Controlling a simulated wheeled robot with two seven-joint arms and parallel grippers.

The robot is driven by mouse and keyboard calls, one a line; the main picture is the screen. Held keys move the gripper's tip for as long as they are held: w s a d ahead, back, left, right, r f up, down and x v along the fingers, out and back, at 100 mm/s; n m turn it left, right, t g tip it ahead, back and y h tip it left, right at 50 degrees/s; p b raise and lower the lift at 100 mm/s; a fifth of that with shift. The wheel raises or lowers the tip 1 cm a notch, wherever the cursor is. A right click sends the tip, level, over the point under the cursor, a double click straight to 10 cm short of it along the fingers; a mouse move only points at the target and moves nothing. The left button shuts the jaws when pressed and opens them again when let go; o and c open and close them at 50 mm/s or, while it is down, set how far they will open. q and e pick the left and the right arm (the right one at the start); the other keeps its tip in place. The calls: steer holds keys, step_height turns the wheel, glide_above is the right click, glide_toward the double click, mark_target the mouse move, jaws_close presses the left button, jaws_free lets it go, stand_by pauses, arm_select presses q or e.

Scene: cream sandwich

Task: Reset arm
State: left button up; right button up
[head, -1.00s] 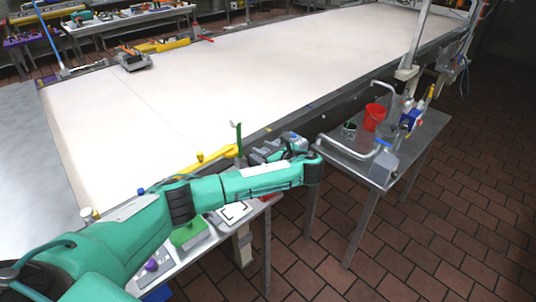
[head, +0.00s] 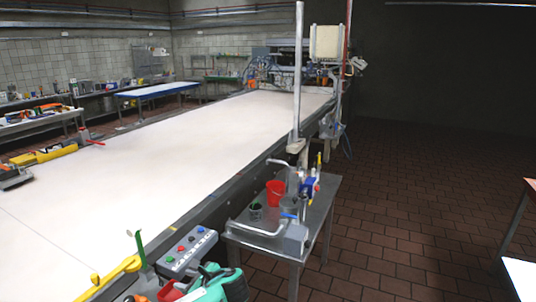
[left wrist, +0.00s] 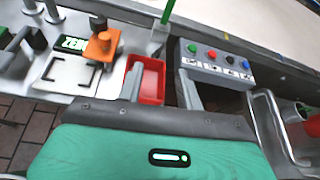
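My left gripper (left wrist: 160,88) shows in the left wrist view with its two grey fingers apart and nothing between them in its grasp. Past the fingertips is a small red tray (left wrist: 152,75) on the metal side table; I see no contact. In the head view, part of my green left arm is at the bottom edge, beside the red tray (head: 168,292) and below the grey button box (head: 188,252). The fingers are not clear there. My right gripper is not in view.
An orange-topped tool (left wrist: 100,45) lies left. A metal side table (head: 310,215) holds a red bucket (head: 275,193) and pipe fittings. A long white conveyor (head: 180,150) runs alongside; the tiled floor at right is mostly clear.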

arm_select(q)
steer(key=s+d+f+n+g+h, duration=0.1)
steer(key=s+d+f+n+h, duration=0.4)
steer(key=s, duration=0.5)
steer(key=s+d+f+n+g+h, duration=0.1)
steer(key=s+d+f+n+h, duration=0.15)
steer(key=s+d+f, duration=0.5)
steer(key=s+a+r+n+h, duration=0.2)
steer(key=s+a+n, duration=0.15)
steer(key=s, duration=0.45)
steer(key=s+a+r+n+h, duration=0.1)
steer(key=s+a+r+n, duration=0.15)
steer(key=s+n, duration=0.35)
steer(key=s+a+r+n+h, duration=0.1)
steer(key=s+a+n+h, duration=0.15)
steer(key=s, duration=0.65)
step_height(320, 180, down, 32)
steer(key=g+y, duration=0.1)
steer(key=g, duration=0.1)
steer(key=s+a+f, duration=0.2)
steer(key=s+f, duration=0.7)
steer(key=s+a+f+g, duration=0.1)
steer(key=s+a+f, duration=0.1)
steer(key=s+f, duration=0.8)
steer(key=shift+s, duration=0.3)
